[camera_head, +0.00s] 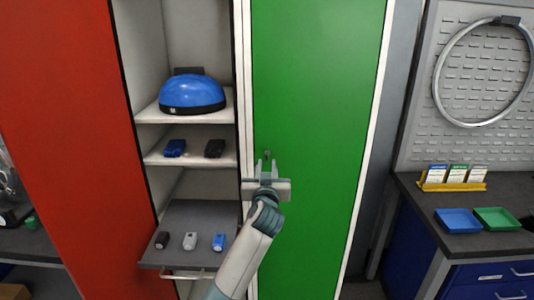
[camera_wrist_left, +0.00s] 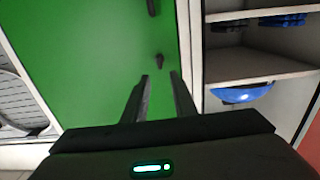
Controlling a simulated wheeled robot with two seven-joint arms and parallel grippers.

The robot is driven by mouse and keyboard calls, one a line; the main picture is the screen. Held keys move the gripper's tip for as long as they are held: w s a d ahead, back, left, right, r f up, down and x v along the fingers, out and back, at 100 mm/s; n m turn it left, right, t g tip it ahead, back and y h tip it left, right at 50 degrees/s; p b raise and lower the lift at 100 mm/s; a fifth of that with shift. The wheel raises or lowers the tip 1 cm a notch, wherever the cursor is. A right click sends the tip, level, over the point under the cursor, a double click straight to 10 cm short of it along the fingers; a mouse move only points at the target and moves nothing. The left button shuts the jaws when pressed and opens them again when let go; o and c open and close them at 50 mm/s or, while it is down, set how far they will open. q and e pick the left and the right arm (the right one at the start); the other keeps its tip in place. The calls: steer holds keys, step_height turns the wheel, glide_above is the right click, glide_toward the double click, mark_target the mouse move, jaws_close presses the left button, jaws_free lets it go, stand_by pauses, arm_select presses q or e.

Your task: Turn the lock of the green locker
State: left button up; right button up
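The green locker door (camera_head: 318,100) is shut and stands upright in front of me. Its lock (camera_head: 266,154) is a small dark knob near the door's left edge. In the left wrist view, which looks turned upside down, the lock (camera_wrist_left: 159,60) shows just beyond the fingertips, roughly in line with the gap between them. My left gripper (camera_head: 266,166) is open and empty in front of the door, just below the lock in the head view. The wrist view also shows its two parted fingers (camera_wrist_left: 159,76). A dark handle (camera_wrist_left: 152,8) shows on the door there. My right gripper is out of view.
An open shelf unit on the left holds a blue helmet (camera_head: 192,94), small dark and blue items, and a grey pull-out tray (camera_head: 190,214). A red door (camera_head: 65,120) stands further left. A workbench (camera_head: 420,200) with blue (camera_head: 458,220) and green trays (camera_head: 497,219) is at the right.

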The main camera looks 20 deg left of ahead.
mark_target(267, 155)
arm_select(q)
steer(key=shift+p+x, duration=0.9)
steer(key=shift+x, duration=2.6)
steer(key=shift+c, duration=0.3)
jaws_close()
